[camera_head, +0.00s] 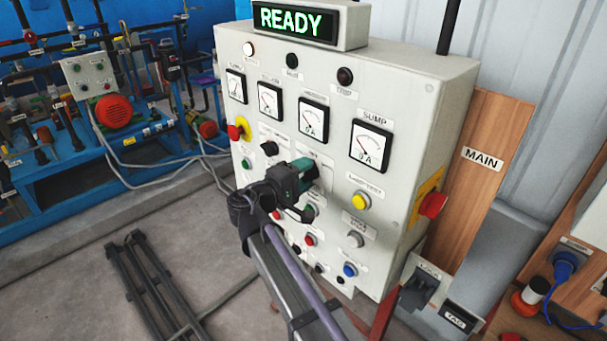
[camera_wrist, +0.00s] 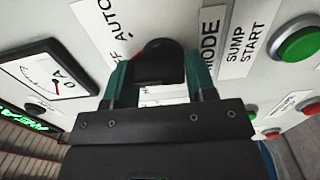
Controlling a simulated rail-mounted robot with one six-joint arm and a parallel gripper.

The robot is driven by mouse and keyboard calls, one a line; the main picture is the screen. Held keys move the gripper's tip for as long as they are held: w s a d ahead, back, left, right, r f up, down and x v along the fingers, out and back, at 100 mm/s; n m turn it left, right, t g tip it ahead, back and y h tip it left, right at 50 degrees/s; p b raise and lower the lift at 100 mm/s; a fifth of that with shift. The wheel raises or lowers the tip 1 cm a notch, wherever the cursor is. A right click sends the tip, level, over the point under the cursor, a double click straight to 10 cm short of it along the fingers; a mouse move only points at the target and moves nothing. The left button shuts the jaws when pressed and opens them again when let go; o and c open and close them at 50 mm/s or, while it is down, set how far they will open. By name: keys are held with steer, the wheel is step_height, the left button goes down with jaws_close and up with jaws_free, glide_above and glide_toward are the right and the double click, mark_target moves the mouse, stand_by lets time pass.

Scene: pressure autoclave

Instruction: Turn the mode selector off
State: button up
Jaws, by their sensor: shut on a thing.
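The mode selector is a black round knob (camera_wrist: 160,60) on the grey control panel (camera_head: 400,70), beside a label reading "MODE" (camera_wrist: 211,42) in the wrist view. A second label (camera_wrist: 105,25) by it shows "AUTO" and part of another word. My gripper (camera_wrist: 159,78) has its two green fingers on either side of the knob, shut on it. In the head view my gripper (camera_head: 302,172) reaches the middle of the panel and mostly hides the knob. The knob's pointer direction cannot be made out.
A green button (camera_wrist: 298,44) labelled "SUMP START" is close to the knob. A gauge (camera_wrist: 48,75) lies on its other side. A lit "READY" display (camera_head: 292,22) tops the panel. A red knob on yellow (camera_head: 432,205) juts from the panel's right side.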

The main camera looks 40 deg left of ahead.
steer(key=o, duration=0.9)
steer(key=shift+r, duration=0.1)
steer(key=s+a, duration=0.1)
steer(key=s, duration=0.9)
steer(key=shift+s+a, duration=0.35)
steer(key=shift+a, duration=0.05)
